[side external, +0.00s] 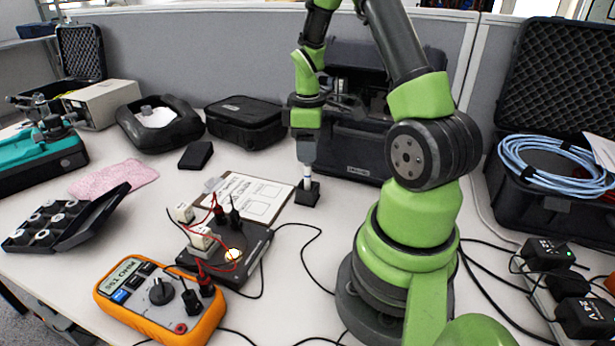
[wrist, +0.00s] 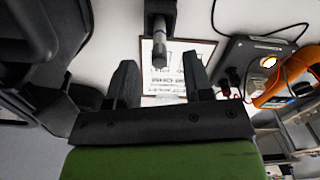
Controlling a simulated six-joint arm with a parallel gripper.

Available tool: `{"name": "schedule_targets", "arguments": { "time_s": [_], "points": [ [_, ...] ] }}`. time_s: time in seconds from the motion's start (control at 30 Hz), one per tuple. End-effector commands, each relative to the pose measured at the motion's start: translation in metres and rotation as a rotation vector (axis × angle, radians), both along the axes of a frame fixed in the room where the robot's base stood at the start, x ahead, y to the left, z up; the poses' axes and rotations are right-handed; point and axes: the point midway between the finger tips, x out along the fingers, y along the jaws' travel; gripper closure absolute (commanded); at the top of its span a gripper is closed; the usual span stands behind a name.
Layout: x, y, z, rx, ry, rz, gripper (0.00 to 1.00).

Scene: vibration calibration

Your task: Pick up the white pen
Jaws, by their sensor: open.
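The white pen (side external: 307,183) stands upright in a small black holder (side external: 307,196) on the table, beside the right edge of a clipboard (side external: 262,197). In the wrist view the pen (wrist: 159,45) looks grey and juts from the dark holder (wrist: 160,12), beyond the gap between my fingers. My gripper (side external: 307,163) points down right above the pen in the side view. In the wrist view my gripper (wrist: 161,76) has its two dark fingers spread apart with nothing between them. Whether the fingertips overlap the pen's top is hard to tell.
A black box with red leads (side external: 228,250) and an orange multimeter (side external: 160,303) lie in front of the clipboard. A dark open case (side external: 355,150) stands behind the pen. A black cable (side external: 308,262) runs across the table near the holder.

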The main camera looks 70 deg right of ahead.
Motion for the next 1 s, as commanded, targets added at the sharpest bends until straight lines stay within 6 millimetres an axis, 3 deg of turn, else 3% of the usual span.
{"name": "schedule_targets", "arguments": {
  "time_s": [0.5, 0.77, 0.97, 1.0],
  "points": [
    [0.001, 0.000, -0.059, 0.002, 0.001, -0.001, 0.53],
    [0.001, 0.000, -0.062, -0.001, -0.001, -0.002, 0.53],
    [0.001, 0.000, -0.061, -0.001, -0.001, -0.002, 0.97],
    [0.001, 0.000, -0.061, -0.001, -0.001, -0.002, 1.00]
  ]
}}
